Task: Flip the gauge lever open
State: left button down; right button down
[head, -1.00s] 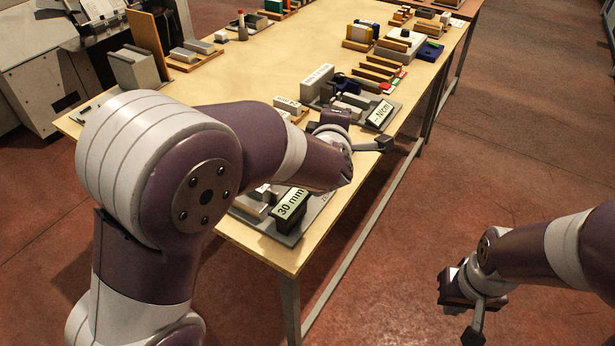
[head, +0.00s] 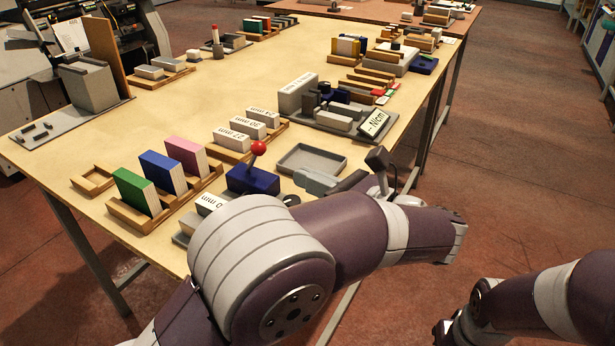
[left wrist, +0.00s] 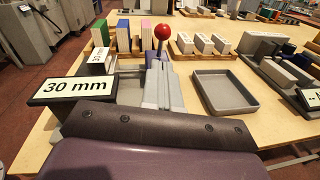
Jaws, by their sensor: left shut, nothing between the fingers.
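The gauge lever is a short rod with a red ball knob (head: 258,148) that rises nearly upright from a blue block (head: 262,180). In the left wrist view the red knob (left wrist: 162,32) stands just past my left fingertips. My left gripper (head: 300,178) is shut and empty, its grey fingers pointing at the blue block from the right; they also show in the left wrist view (left wrist: 158,64). I cannot tell if they touch it. A black "30 mm" sign (left wrist: 78,88) is left of the fingers. My right gripper (head: 442,330) is partly cut off at the bottom right.
An empty grey tray (head: 312,160) lies right of the lever. Green (head: 135,191), blue and pink blocks stand in wooden racks on the left. Labelled white blocks (head: 248,128) stand behind. A grey fixture with an "N/cm" sign (head: 374,124) is farther right, near the table edge.

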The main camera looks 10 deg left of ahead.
aim_at(256, 157)
pick_arm(q)
jog(key=x, duration=0.7)
jog(key=shift+a, duration=0.15)
